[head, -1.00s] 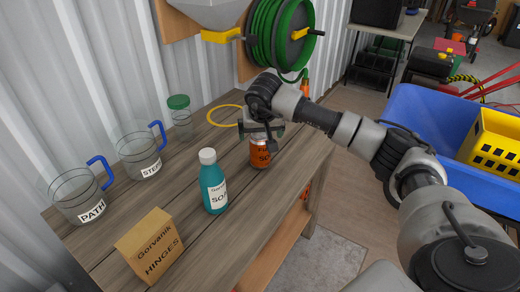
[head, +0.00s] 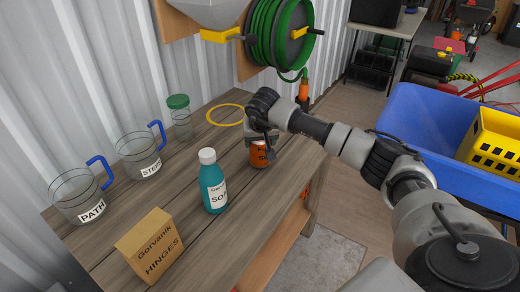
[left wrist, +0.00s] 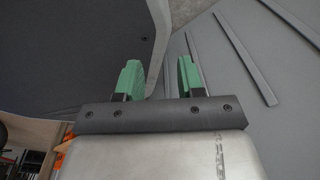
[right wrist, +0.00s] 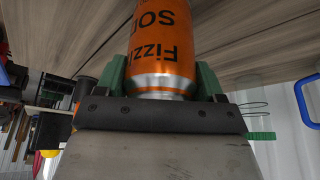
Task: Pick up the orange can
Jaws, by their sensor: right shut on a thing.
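The orange can (head: 259,155) stands upright on the wooden workbench (head: 225,245), to the right of a teal bottle. In the right wrist view the can (right wrist: 160,40) sits between the green fingers of my right gripper (right wrist: 160,78), which is shut on it near its silver rim. In the head view my right gripper (head: 262,138) reaches the can from above and hides its top. My left gripper (left wrist: 157,78) shows only in the left wrist view, with its green fingers apart and nothing between them.
The teal bottle (head: 213,182) stands close left of the can. A cardboard hinges box (head: 150,246), two labelled measuring jugs (head: 140,158) (head: 80,195), a green-lidded jar (head: 180,120) and a yellow ring (head: 225,107) are on the bench. A blue bin (head: 415,110) stands at right.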

